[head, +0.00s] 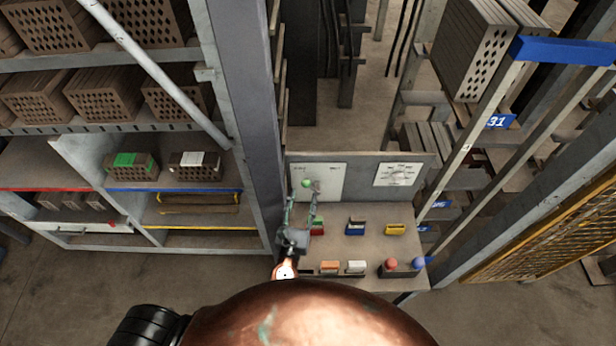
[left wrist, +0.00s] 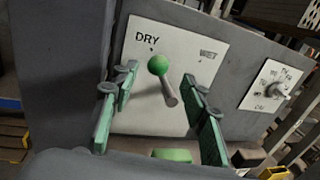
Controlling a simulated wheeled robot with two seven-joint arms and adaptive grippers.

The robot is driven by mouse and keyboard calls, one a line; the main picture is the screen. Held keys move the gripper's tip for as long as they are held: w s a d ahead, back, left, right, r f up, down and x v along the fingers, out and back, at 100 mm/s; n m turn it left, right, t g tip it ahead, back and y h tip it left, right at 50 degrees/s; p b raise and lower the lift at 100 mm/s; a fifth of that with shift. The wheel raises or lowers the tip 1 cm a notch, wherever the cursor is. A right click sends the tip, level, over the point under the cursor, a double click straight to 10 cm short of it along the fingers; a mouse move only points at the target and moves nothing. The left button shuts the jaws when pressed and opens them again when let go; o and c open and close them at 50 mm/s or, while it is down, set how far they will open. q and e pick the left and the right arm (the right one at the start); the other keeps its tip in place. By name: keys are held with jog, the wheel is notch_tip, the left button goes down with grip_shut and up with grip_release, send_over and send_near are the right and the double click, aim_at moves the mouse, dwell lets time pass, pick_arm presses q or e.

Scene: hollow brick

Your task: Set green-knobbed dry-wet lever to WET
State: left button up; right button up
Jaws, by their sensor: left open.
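The lever's round green knob (left wrist: 158,65) sits on a grey stem (left wrist: 171,92) in front of a white plate (left wrist: 185,55). The plate reads DRY at upper left and a blurred WET at upper right. The knob leans up and left, towards DRY. In the head view the knob (head: 306,183) shows on the upright panel. My left gripper (head: 303,210) is open in front of the plate. In the left wrist view its green-padded fingers (left wrist: 160,88) stand left and right of the lever, with gaps on both sides. My right gripper is out of view.
A rotary dial (left wrist: 278,92) is on a second plate to the right. Below the panel, a bench (head: 340,245) carries small coloured blocks, a yellow bin (head: 395,229) and a box with a red button (head: 391,264). Brick shelves stand left; racks stand right.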

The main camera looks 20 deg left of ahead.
aim_at(305, 187)
pick_arm(q)
jog(key=w, duration=0.4)
jog(key=w+p, duration=0.1)
jog(key=w, duration=0.1)
jog(key=shift+w+a, duration=0.4)
jog(key=shift+c, duration=0.2)
grip_shut()
